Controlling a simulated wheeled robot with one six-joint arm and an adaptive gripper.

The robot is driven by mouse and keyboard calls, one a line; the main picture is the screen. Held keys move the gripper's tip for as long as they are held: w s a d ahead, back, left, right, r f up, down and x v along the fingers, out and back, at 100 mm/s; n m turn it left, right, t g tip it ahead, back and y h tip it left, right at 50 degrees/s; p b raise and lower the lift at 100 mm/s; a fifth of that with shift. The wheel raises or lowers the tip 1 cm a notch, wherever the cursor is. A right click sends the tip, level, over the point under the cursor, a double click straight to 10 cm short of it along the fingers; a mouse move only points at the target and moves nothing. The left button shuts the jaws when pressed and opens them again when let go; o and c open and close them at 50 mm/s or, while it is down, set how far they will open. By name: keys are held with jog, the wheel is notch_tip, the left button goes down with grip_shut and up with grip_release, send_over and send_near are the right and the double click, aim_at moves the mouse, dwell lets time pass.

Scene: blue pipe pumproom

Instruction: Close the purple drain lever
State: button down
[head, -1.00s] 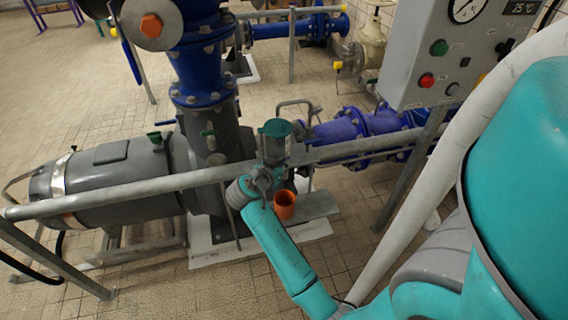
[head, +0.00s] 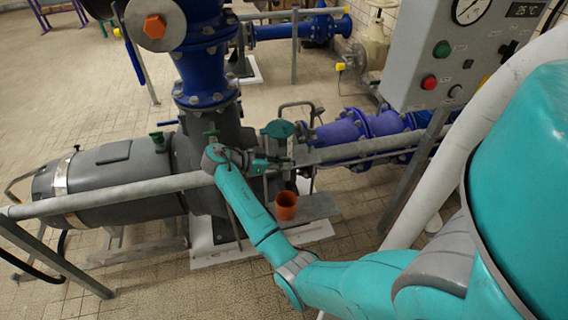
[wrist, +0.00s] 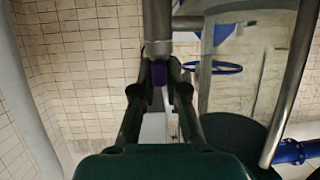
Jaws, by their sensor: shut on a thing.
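The purple drain lever (wrist: 158,74) shows as a small purple piece between the fingertips in the wrist view. My gripper (wrist: 159,78) is shut on it, one dark finger on each side. A grey metal pipe stands straight beyond the fingertips. In the head view my gripper (head: 268,161) is by the grey railing, pointing right from my bent wrist. I cannot make out the lever in the head view, where the gripper and railing crowd that spot.
The grey railing (head: 120,193) runs across in front of the grey pump (head: 112,178). An orange cup-like fitting (head: 286,206) sits below the gripper. A control panel (head: 440,55) stands at the right. A blue handwheel (wrist: 213,68) shows in the wrist view. Tiled floor lies open at the front.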

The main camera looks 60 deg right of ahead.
jog(key=shift+f, duration=0.15)
dwell(0.4)
jog(key=c, duration=1.2)
grip_release()
